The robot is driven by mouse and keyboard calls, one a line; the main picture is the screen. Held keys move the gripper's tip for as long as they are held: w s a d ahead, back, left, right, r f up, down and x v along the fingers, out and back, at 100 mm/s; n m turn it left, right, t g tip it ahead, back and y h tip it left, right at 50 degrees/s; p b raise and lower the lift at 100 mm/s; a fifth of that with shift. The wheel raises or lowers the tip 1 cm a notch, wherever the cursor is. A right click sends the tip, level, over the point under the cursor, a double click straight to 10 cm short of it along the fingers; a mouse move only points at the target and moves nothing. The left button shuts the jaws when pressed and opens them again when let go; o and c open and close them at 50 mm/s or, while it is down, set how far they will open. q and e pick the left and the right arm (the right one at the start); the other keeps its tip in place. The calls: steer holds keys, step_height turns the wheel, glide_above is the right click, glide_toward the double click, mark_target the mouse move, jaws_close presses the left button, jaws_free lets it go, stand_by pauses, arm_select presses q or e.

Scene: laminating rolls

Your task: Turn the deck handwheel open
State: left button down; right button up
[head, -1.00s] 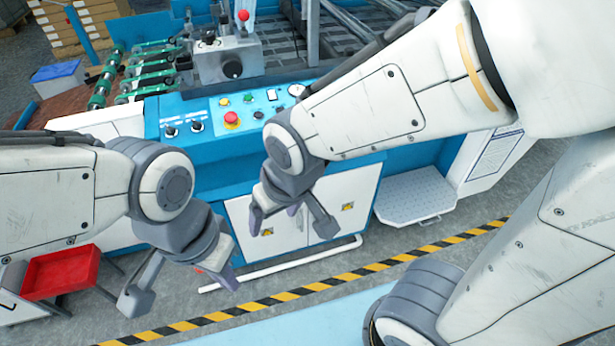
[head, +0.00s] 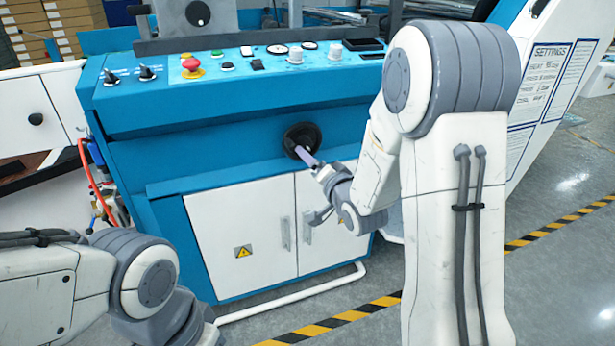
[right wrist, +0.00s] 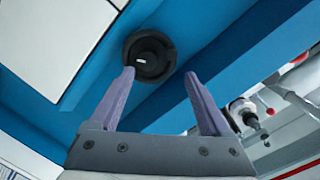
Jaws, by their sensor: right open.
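The deck handwheel (head: 302,140) is a black round wheel on the blue front panel of the machine, above white cabinet doors. In the right wrist view the handwheel (right wrist: 150,57) lies just beyond my fingertips, with a small white mark on its hub. My right gripper (right wrist: 159,73) is open and empty, its lilac fingers pointing at the wheel. In the head view one finger of the right gripper (head: 307,186) overlaps the wheel's lower edge; contact cannot be told. My left arm is at the lower left, and its fingers are not visible.
A control panel with a red emergency button (head: 191,66), knobs and gauges sits above the wheel. A red hose (head: 92,175) hangs at the machine's left. White doors (head: 243,240) are below. A yellow-black floor stripe (head: 350,316) crosses the front.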

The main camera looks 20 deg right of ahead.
mark_target(306, 146)
arm_select(q)
step_height(306, 146, down, 5)
steer(key=b, duration=0.3)
steer(key=shift+f+b, duration=0.2)
steer(key=shift+b, duration=0.15)
arm_select(e)
steer(key=shift+m+t+h, duration=0.3)
steer(key=shift+m+t, duration=0.3)
steer(key=shift+t, duration=0.1)
steer(key=w, duration=0.3)
steer(key=w+d+f, duration=0.1)
steer(key=w, duration=0.3)
steer(key=w+d+f, duration=0.1)
steer(key=w, duration=0.2)
steer(key=shift+w+d+f, duration=0.1)
steer(key=shift+w+d, duration=0.05)
steer(key=shift+w, duration=0.1)
jaws_close()
